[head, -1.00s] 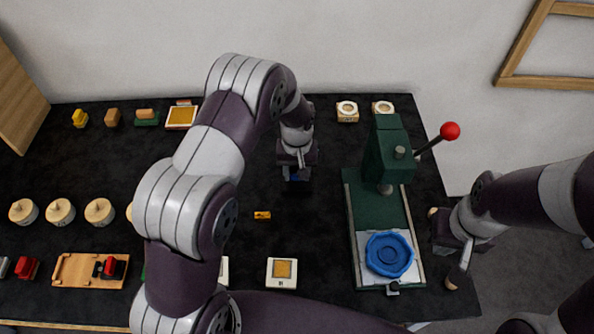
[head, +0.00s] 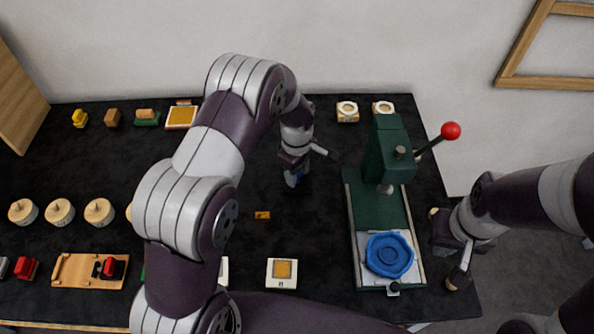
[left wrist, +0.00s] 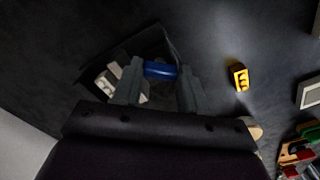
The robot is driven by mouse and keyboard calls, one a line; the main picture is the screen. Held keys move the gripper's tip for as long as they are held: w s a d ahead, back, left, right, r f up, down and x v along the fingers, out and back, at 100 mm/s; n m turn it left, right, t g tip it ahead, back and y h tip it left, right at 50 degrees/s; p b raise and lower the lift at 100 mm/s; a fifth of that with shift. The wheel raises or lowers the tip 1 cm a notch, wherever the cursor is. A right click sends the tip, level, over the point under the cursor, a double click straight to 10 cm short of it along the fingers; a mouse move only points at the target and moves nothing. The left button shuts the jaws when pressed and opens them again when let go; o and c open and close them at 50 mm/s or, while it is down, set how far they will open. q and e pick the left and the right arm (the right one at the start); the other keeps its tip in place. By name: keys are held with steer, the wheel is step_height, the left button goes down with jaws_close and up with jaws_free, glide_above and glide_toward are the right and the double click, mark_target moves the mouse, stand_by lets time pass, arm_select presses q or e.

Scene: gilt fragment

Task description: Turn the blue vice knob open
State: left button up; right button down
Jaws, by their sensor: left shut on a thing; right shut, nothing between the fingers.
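The blue vice knob (left wrist: 160,69) shows in the left wrist view between the two fingers of my left gripper (left wrist: 160,92), which is shut on it. In the head view my left gripper (head: 293,180) points down at the black table, right of my bent arm, and only a small bit of blue (head: 299,176) shows beside it. The rest of the vice is mostly hidden by the gripper; a dark body and pale blocks show around the knob in the left wrist view. My right gripper (head: 441,243) is shut and empty beside the green press, at the table's right edge.
The green press (head: 385,210) with a red-balled lever (head: 450,131) and a blue dish (head: 389,254) stands to the right. A small yellow piece (head: 262,215) lies near my left gripper. Several round wooden pots (head: 60,211) and a wooden board (head: 75,270) are at left.

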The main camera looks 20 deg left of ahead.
arm_select(q)
steer(key=shift+w+r+n, duration=0.1)
steer(key=shift+w+n, duration=0.05)
steer(key=shift+n, duration=2.15)
steer(key=o, duration=1.1)
steer(key=shift+c, duration=0.2)
steer(key=shift+r, duration=0.4)
step_height(320, 180, up, 12)
steer(key=b, duration=0.2)
